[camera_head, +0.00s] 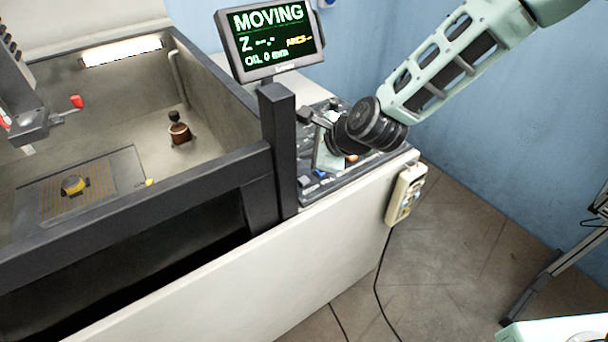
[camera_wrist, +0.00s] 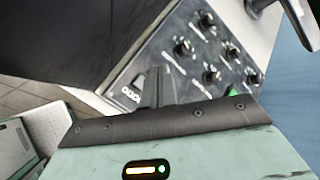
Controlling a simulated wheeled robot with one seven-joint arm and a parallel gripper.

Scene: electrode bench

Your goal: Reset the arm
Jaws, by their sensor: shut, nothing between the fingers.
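My arm reaches in from the top right in the head view, and my gripper (camera_head: 308,116) is over the control panel (camera_head: 345,178) beside the black post. In the wrist view my gripper (camera_wrist: 157,72) shows as dark fingers close together, with nothing between them. The panel (camera_wrist: 208,38) with its several black knobs lies beyond the fingertips. I cannot tell whether the fingers touch the panel. In the head view my wrist covers part of the panel.
The open tank (camera_head: 215,85) lies further left. A pendant (camera_head: 406,193) hangs on the bench's right side. The floor (camera_head: 480,230) at right is mostly clear.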

